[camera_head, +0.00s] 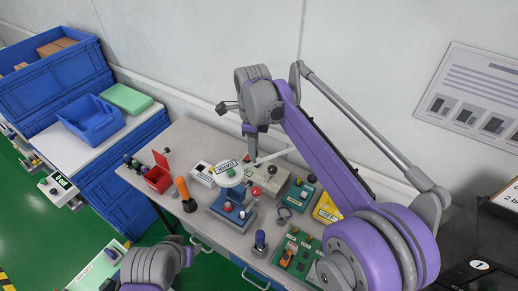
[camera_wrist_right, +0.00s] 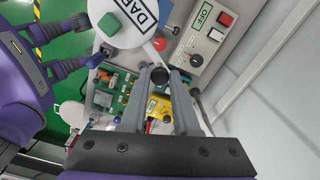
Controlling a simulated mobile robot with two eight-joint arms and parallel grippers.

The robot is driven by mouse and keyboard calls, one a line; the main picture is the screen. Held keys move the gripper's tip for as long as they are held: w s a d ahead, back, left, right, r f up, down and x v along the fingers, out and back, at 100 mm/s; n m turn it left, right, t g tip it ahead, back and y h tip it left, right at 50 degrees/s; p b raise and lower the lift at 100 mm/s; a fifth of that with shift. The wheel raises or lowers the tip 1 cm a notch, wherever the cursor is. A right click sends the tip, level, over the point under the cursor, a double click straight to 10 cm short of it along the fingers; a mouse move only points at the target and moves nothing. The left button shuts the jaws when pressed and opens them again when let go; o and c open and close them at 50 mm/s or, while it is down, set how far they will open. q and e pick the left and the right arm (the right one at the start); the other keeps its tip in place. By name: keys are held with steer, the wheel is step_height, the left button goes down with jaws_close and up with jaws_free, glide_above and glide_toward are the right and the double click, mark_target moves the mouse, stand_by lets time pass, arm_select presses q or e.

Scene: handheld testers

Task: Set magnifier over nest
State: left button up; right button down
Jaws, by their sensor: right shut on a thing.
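A white disc (camera_head: 229,178) labelled "DARK" stands above a blue fixture (camera_head: 236,210) on the bench. The disc (camera_wrist_right: 122,32) also shows in the right wrist view, with a green knob on it. I cannot tell for sure which part is the magnifier or the nest. My right gripper (camera_head: 254,158) is beside the disc's right edge.
A grey box (camera_wrist_right: 210,38) labelled "OFF" is close to the right gripper. A green board (camera_head: 297,252), a yellow box (camera_head: 327,208), a red bin (camera_head: 158,177) and an orange-handled tool (camera_head: 184,193) crowd the bench. Blue crates (camera_head: 58,85) stand at the left.

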arm_select(q)
steer(key=shift+w+a+r, duration=0.1)
steer(key=shift+w, duration=0.1)
arm_select(e)
steer(key=shift+w+a, duration=0.1)
steer(key=shift+w, duration=0.2)
steer(key=c, duration=0.7)
jaws_free()
steer(key=shift+o, duration=0.2)
arm_select(q)
steer(key=shift+w+r+p, duration=0.5)
steer(key=shift+r+p, duration=0.15)
steer(key=shift+r, duration=0.25)
arm_select(e)
step_height(320, 180, up, 11)
steer(key=shift+f, duration=0.1)
